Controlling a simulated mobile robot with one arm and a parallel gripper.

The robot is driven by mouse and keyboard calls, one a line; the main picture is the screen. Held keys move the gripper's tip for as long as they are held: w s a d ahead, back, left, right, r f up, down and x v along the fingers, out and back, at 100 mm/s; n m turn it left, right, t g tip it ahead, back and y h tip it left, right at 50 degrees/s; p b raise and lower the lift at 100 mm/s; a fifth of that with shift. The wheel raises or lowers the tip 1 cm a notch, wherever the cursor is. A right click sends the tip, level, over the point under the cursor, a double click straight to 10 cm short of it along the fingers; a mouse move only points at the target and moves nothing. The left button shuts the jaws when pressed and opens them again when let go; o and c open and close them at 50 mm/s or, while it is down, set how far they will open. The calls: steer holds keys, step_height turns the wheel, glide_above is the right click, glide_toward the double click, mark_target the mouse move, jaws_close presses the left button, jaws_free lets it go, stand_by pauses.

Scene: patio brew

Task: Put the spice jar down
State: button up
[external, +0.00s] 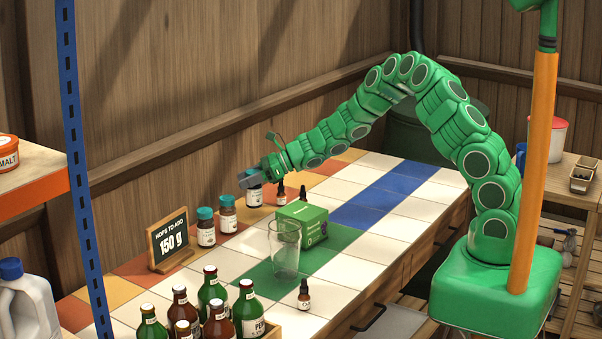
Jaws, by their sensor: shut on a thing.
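A small glass spice jar (254,195) with a white label is at the far side of the tiled counter, near the wooden wall. My gripper (252,180) comes from the right and is shut on it at the top. The jar looks upright. Its lid is mostly hidden by the gripper. I cannot tell whether its base touches the tiles. Two similar jars with teal lids, one nearer (206,229) and one just behind it (228,216), stand to its left.
Dropper bottles (280,194), a green box (302,224) and an empty glass (285,250) stand close to the right. A sign reading 150 g (169,240) stands at the left. Several bottles (248,312) fill the front. White and blue tiles (378,200) at the right are clear.

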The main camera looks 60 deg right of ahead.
mark_target(247, 189)
steer(key=shift+w+f, duration=0.3)
steer(key=shift+f, duration=1.5)
steer(key=shift+f, duration=0.1)
steer(key=o, duration=1.1)
steer(key=v, duration=1.2)
steer(key=shift+r, duration=0.2)
